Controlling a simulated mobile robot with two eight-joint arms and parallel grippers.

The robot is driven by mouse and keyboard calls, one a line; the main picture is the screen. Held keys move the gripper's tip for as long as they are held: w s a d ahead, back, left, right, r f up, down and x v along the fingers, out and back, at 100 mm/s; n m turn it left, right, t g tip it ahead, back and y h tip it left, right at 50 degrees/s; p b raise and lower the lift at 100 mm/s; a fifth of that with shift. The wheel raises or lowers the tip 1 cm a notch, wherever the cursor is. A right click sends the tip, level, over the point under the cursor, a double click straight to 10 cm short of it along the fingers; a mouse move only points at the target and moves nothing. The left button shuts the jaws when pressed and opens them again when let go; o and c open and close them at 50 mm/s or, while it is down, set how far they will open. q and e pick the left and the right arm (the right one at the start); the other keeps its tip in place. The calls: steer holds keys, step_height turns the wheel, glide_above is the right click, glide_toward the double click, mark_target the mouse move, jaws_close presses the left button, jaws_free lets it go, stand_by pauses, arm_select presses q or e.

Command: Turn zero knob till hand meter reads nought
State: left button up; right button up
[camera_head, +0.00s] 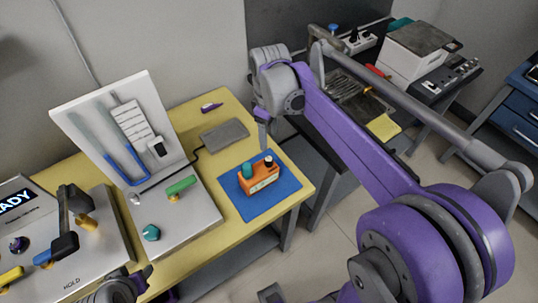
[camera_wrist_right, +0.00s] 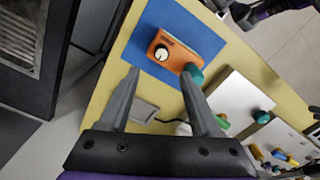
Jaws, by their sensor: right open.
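An orange box (camera_head: 260,180), which appears to be the hand meter, sits on a blue mat (camera_head: 279,199). A teal knob (camera_head: 248,170) and a small round white-and-black part stand on its top. In the right wrist view the box (camera_wrist_right: 178,56) shows the white part (camera_wrist_right: 161,53) and the teal knob (camera_wrist_right: 194,74); any reading is too small to make out. My right gripper (camera_head: 263,143) points down behind the box, apart from it. Its two fingers (camera_wrist_right: 164,82) are spread and empty. A grey part of what looks like my left gripper (camera_head: 120,290) shows at the bottom edge; its fingers are unclear.
A grey flat pad (camera_head: 224,135) with a cable lies behind the mat on the yellow table (camera_head: 184,118). A white panel stand (camera_head: 80,115) with a green handle and teal knob is at left. A dark bench (camera_head: 325,165) stands at right across a gap.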

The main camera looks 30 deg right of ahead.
mark_target(269, 158)
steer(key=f, duration=1)
steer(key=shift+s+a+b, duration=0.15)
steer(key=shift+a+b, duration=0.05)
steer(key=shift+b, duration=0.15)
steer(key=shift+r, duration=0.1)
jaws_close()
